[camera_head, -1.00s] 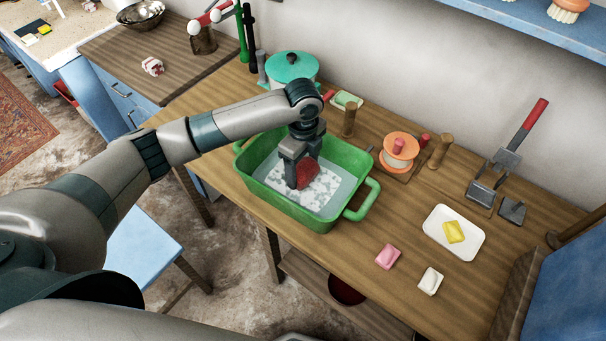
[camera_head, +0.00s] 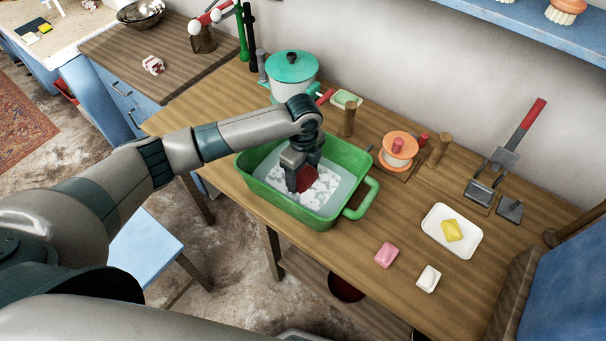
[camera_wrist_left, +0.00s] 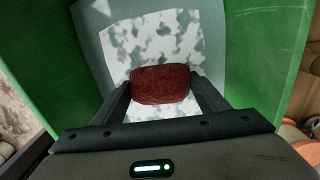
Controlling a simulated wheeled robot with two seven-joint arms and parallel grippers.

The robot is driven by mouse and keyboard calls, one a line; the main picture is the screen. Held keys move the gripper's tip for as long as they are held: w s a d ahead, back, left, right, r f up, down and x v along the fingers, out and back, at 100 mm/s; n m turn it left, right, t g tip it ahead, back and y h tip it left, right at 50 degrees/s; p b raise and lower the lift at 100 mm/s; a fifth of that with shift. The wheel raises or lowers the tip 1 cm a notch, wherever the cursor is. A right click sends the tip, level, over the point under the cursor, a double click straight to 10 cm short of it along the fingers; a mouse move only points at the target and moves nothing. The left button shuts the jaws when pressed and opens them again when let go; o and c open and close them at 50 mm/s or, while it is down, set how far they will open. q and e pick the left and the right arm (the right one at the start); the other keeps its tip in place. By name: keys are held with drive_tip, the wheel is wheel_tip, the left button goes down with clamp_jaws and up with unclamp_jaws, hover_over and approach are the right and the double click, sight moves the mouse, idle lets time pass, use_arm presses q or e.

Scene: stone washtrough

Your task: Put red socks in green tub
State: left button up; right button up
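The red socks (camera_head: 306,178) are a dark red bundle inside the green tub (camera_head: 359,203), low over its pale, foam-speckled inside. My left gripper (camera_head: 303,186) reaches down into the tub and hides part of the bundle. In the left wrist view the socks (camera_wrist_left: 161,84) sit between the two fingers, which touch both sides, so the left gripper (camera_wrist_left: 161,92) is shut on them. Whether the bundle rests on the tub's bottom I cannot tell. The tub wall (camera_wrist_left: 262,60) rises around them. My right gripper is not in view.
A teal-lidded pot (camera_head: 291,68) stands behind the tub. To the right are an orange spool (camera_head: 398,150), wooden pegs (camera_head: 440,150), a pink soap (camera_head: 386,255), a white soap (camera_head: 428,278) and a white dish (camera_head: 466,243) with a yellow soap. The table front right is fairly clear.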

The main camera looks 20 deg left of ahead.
sight(303, 173)
use_arm(q)
drive_tip(key=o, duration=0.3)
drive_tip(key=shift+r, duration=0.5)
wheel_tip(303, 173, up, 10)
drive_tip(key=b, duration=0.3)
drive_tip(key=shift+r+b, duration=0.3)
drive_tip(key=shift+r, duration=0.35)
idle(0.4)
